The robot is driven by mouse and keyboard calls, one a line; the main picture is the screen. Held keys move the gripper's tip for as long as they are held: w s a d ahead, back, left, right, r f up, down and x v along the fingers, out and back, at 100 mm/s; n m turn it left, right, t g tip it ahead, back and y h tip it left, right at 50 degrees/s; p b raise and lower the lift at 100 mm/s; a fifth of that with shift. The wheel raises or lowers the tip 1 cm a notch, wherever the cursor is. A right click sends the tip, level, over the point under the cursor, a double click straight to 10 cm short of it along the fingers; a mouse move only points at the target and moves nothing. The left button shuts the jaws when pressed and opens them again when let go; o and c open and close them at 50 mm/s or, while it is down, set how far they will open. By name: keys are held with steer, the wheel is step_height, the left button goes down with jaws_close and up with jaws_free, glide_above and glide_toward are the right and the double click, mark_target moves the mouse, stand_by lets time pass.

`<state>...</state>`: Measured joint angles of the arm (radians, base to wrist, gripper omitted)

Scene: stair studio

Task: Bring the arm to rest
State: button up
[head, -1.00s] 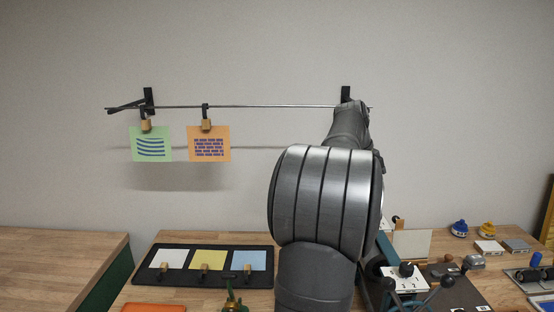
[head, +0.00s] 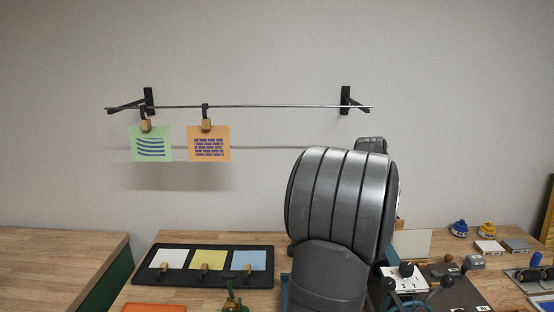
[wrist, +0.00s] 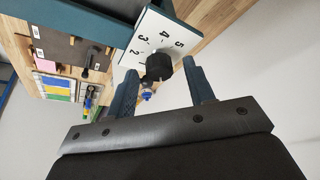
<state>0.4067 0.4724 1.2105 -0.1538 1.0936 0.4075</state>
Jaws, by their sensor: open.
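My arm (head: 338,205) rises at the right of centre in the head view, with its large ribbed grey joint toward the camera. My gripper (wrist: 160,66) shows in the wrist view with its two blue-grey fingers apart and nothing between them that it grips. In the head view the gripper is hidden behind the arm. A black knob on a white numbered dial plate (wrist: 140,45) appears beyond the fingers in the wrist view; I cannot tell how far off it is.
A rail (head: 270,106) on the wall carries a green card (head: 151,152) and an orange card (head: 209,154). A black tray (head: 149,275) with three cards lies on the bench. The numbered dial (head: 406,271) and levers stand right of the arm.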

steer(key=v, duration=1.7)
steer(key=x, duration=0.6)
steer(key=shift+w+f, duration=0.2)
steer(key=shift+d, duration=0.1)
